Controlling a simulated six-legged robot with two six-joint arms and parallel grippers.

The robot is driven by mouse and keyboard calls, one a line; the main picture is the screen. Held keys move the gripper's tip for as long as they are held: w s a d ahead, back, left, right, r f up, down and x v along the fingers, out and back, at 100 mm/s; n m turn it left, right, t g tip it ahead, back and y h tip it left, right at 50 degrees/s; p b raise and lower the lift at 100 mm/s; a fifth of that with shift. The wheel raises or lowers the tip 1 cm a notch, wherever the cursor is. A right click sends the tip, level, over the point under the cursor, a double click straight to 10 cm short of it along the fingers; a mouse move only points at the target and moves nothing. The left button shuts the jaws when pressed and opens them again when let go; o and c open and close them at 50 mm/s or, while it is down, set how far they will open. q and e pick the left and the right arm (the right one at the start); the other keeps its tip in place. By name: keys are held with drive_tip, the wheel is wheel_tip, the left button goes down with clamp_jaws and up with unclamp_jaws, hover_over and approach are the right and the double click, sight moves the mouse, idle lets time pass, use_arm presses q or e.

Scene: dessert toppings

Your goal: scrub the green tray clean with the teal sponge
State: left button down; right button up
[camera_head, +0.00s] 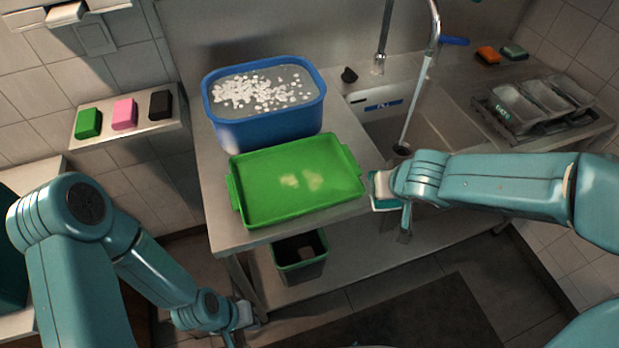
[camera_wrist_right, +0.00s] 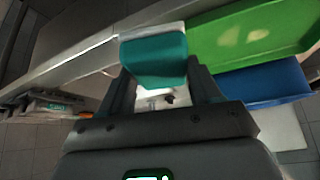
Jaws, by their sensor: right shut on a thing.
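The green tray (camera_head: 262,203) lies on the steel counter with two pale yellowish stains (camera_head: 301,181) near its middle. It also shows at the upper right of the right wrist view (camera_wrist_right: 216,51). My right gripper (camera_head: 388,188) is shut on the teal sponge (camera_head: 384,204), just right of the tray's right end. In the right wrist view the teal sponge (camera_wrist_right: 153,62), with a pale layer, sits between the fingers. My left gripper (camera_head: 243,316) hangs low in front of the counter, away from the tray; its jaws are too small to read.
A sink (camera_head: 440,125) with a running tap is to the right. Green, pink and black sponges (camera_head: 124,114) sit on a left shelf. A rack (camera_head: 535,110) stands far right; a dark bin (camera_head: 299,257) is below.

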drive_tip(key=shift+s+d+r, duration=0.3)
drive_tip(key=shift+s+r, duration=0.05)
drive_tip(key=shift+r, duration=0.2)
use_arm(q)
drive_tip(key=shift+d, duration=0.4)
drive_tip(key=shift+w+a, duration=0.1)
drive_tip(key=shift+w, duration=0.05)
use_arm(e)
drive_tip(key=shift+w+a, duration=0.15)
drive_tip(key=shift+a, duration=0.05)
